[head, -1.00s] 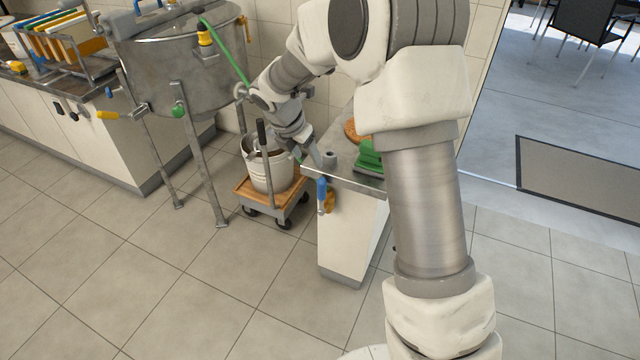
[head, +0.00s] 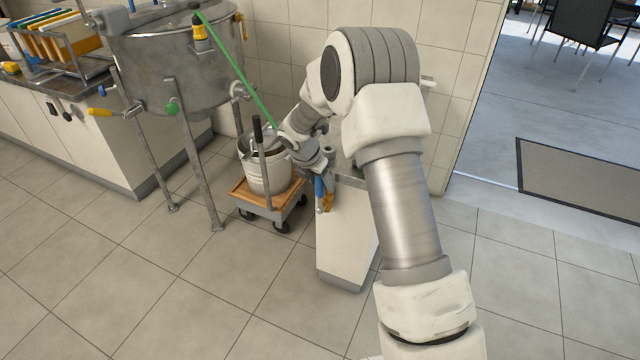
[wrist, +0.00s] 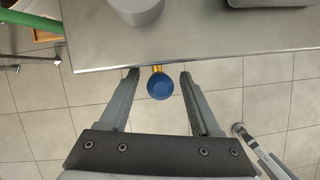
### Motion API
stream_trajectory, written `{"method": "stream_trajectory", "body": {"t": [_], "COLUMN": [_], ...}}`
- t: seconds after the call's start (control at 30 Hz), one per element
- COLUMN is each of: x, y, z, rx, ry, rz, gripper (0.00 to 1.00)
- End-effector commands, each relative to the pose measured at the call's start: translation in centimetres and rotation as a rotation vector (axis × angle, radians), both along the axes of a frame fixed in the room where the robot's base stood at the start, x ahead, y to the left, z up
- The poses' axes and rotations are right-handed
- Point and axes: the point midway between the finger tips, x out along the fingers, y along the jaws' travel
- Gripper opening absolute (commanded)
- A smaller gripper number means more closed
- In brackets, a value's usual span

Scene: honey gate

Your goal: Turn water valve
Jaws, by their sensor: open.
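A blue-handled fitting with a brass-coloured part (head: 319,188), which looks like the water valve, sits at the near edge of the small counter. In the wrist view the blue handle (wrist: 160,88) shows as a round end just off the counter edge, with brass behind it. My gripper (wrist: 160,74) is open, one finger on each side of the blue handle, with gaps on both sides. In the head view my gripper (head: 320,172) is at the counter's edge by the fitting, and its fingers are hard to make out.
The small counter (head: 345,235) has a grey cylinder (wrist: 135,8) on top. Left of it stands a wheeled trolley (head: 262,206) with a metal bucket (head: 268,178). A steel tank (head: 175,65) on legs stands further left, with a green hose (head: 240,72). The floor in front is clear.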

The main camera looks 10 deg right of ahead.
Motion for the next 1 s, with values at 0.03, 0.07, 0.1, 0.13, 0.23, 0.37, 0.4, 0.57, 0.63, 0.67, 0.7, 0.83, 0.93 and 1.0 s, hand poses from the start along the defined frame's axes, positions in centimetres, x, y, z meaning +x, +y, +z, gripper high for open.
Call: {"method": "stream_trajectory", "body": {"t": [0.03,0.07,0.1,0.13,0.23,0.37,0.4,0.57,0.63,0.67,0.7,0.83,0.93,1.0], "x": [0.04,0.04,0.04,0.04,0.03,0.03,0.02,0.02,0.02,0.01,0.01,0.01,0.01,0.01], "y": [-0.04,-0.05,-0.04,-0.04,-0.03,-0.02,-0.03,-0.01,-0.01,0.0,0.0,0.0,0.0,0.0], "z": [-0.05,-0.05,-0.04,-0.02,-0.02,-0.01,-0.01,0.0,0.0,0.0,0.0,0.0,0.0,0.0], "rx": [0.0,0.0,0.0,0.0,0.0,0.0,0.0,0.0,0.0,0.0,0.0,0.0,0.0,0.0], "ry": [0.0,0.0,0.0,0.0,0.0,0.0,0.0,0.0,0.0,0.0,0.0,0.0,0.0,0.0], "rz": [0.0,0.0,0.0,0.0,0.0,0.0,0.0,0.0,0.0,0.0,0.0,0.0,0.0,0.0], "gripper": [0.64,0.64,0.64,0.64,0.64,0.41,0.34,0.05,0.0,0.0,0.0,0.0,0.0,0.0]}}
